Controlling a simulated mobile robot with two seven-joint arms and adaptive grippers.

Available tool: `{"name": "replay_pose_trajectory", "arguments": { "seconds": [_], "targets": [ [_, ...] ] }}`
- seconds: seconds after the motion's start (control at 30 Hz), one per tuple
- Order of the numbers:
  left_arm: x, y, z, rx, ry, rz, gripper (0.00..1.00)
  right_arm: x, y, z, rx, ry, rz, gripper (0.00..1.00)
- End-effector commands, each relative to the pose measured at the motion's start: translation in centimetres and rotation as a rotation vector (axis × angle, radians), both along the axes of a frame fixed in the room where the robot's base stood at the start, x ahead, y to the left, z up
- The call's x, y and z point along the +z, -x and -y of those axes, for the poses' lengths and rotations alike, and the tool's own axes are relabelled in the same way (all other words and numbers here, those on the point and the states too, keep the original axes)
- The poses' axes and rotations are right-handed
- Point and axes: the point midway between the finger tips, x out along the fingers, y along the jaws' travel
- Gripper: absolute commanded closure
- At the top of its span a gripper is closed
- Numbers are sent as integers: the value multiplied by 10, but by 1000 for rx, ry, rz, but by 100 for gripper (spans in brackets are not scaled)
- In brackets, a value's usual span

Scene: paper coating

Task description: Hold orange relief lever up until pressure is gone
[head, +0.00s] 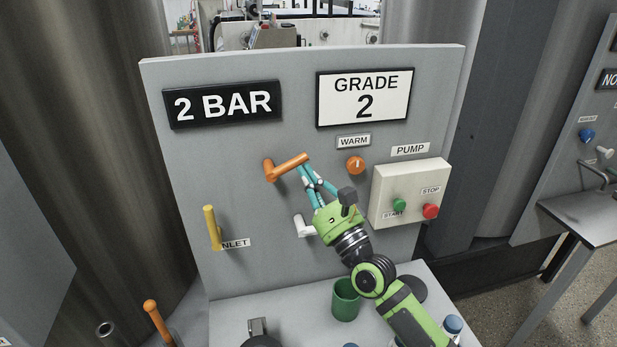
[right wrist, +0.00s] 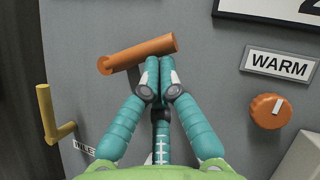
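The orange relief lever (head: 288,166) is on the grey panel below the 2 BAR sign (head: 223,104). Its handle points right and tilts slightly upward. It also shows in the right wrist view (right wrist: 140,54). My right gripper (head: 306,171) reaches up to it from the lower right. In the right wrist view its teal fingers (right wrist: 160,64) are together, with their tips at the underside of the handle near its free end. They seem to touch it, not wrap around it. My left gripper is not in view.
An orange knob (head: 356,165) under the WARM label and a pump box (head: 410,180) with green and red buttons are to the right. A yellow inlet lever (head: 211,228) is lower left. A white part (head: 303,226) is behind my right gripper. A green cup (head: 345,301) stands below.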

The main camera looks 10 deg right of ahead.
Motion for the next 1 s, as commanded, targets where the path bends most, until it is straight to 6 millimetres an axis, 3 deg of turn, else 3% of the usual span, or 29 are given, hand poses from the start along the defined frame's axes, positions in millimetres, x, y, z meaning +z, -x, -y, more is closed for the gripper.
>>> {"name": "replay_pose_trajectory", "arguments": {
  "seconds": [0.2,1.0],
  "targets": [
    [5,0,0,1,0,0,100,9,0,1,-2,55,8,100],
    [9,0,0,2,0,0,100,13,0,0,-3,118,9,100]
  ]
}}
